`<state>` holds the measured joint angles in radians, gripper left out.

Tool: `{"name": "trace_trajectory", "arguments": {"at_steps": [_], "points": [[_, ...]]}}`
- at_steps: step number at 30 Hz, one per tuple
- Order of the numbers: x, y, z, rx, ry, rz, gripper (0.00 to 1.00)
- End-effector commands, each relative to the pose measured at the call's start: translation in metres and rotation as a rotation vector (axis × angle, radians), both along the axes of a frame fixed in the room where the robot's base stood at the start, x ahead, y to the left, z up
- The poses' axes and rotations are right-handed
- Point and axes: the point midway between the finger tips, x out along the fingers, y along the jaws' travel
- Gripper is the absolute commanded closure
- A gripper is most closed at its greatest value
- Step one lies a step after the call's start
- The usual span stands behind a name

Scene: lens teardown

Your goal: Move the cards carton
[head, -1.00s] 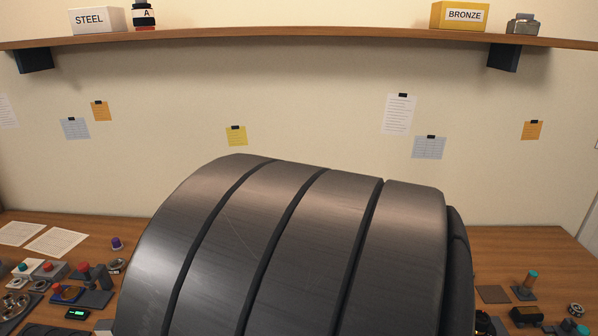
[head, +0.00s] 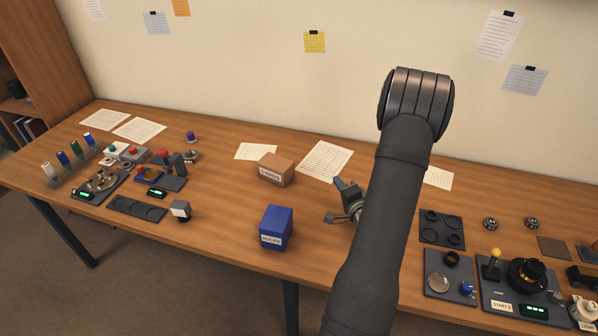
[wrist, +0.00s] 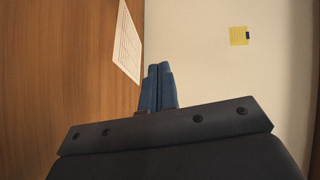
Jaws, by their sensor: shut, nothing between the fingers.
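The cards carton (head: 281,168), a small brown box with a white "CARDS" label, stands upright on the table in the head view, left of my arm. My gripper (head: 340,184) is to the right of the carton and apart from it, partly hidden behind my arm. In the wrist view, the blue fingers of my gripper (wrist: 159,66) are together with nothing between them. The carton is not in the wrist view.
A blue box (head: 277,225) stands in front of the carton near the table's front edge. Paper sheets (head: 326,160) lie behind and beside the carton. Small parts and trays (head: 136,208) crowd the left; more trays (head: 441,229) fill the right. Table between carton and left parts is clear.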

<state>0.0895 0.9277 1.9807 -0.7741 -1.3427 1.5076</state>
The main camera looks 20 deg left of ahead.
Motion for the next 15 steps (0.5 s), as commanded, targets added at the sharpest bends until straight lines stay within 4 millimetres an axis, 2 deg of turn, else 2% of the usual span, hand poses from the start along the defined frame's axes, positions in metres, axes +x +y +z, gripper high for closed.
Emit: {"name": "trace_trajectory", "arguments": {"at_steps": [1,3,8,11,15], "points": [[-0.008,0.01,-0.01,0.055,0.031,0.035,1.0],[-0.015,0.019,-0.016,0.119,0.061,0.069,1.0],[-0.025,0.03,-0.023,0.198,0.101,0.113,1.0],[-0.024,0.035,-0.024,0.21,0.107,0.121,1.0],[-0.012,0.047,-0.023,0.211,0.105,0.122,1.0]]}}
